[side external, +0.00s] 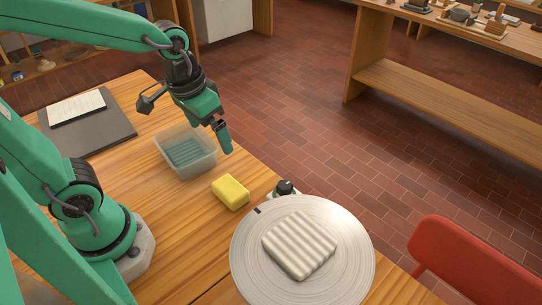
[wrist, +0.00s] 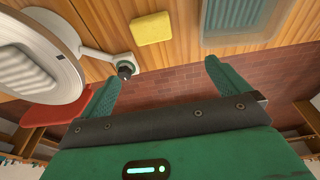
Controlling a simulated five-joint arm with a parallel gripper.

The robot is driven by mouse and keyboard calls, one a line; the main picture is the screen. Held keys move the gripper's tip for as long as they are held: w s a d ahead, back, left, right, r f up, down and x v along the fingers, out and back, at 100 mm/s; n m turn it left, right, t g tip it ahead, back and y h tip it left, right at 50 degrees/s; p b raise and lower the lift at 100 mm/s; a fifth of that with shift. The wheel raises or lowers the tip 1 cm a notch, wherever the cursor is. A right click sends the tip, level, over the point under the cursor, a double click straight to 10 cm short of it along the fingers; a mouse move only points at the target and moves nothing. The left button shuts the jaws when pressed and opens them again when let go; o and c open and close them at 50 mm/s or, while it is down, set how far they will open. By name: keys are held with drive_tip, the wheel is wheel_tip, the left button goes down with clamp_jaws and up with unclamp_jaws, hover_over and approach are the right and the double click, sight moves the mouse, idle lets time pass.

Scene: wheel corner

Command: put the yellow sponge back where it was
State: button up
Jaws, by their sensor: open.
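The yellow sponge (side external: 230,192) lies on the wooden table between the clear tub and the wheel. It also shows at the top of the wrist view (wrist: 152,28), apart from my fingers. My gripper (side external: 223,138) is raised, near the tub's right side in the side view. In the wrist view my gripper's two green fingers (wrist: 162,74) are spread, with nothing between them. The clear tub (side external: 195,173) has a bluish ribbed bottom or content; its edge also shows in the wrist view (wrist: 240,42).
A round grey wheel (side external: 250,270) carries a pale ribbed slab (side external: 299,245). A small black-topped fitting (side external: 284,188) stands beside the wheel. A dark board (side external: 100,140) with a paper lies at the table's far left. A red chair (side external: 460,262) stands at right.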

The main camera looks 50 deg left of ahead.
drive_tip(key=s+a+r+t, duration=0.2)
drive_tip(key=s+r+t, duration=0.1)
drive_tip(key=r, duration=0.3)
drive_tip(key=shift+s+a, duration=0.15)
drive_tip(key=shift+s, duration=0.6)
idle(0.6)
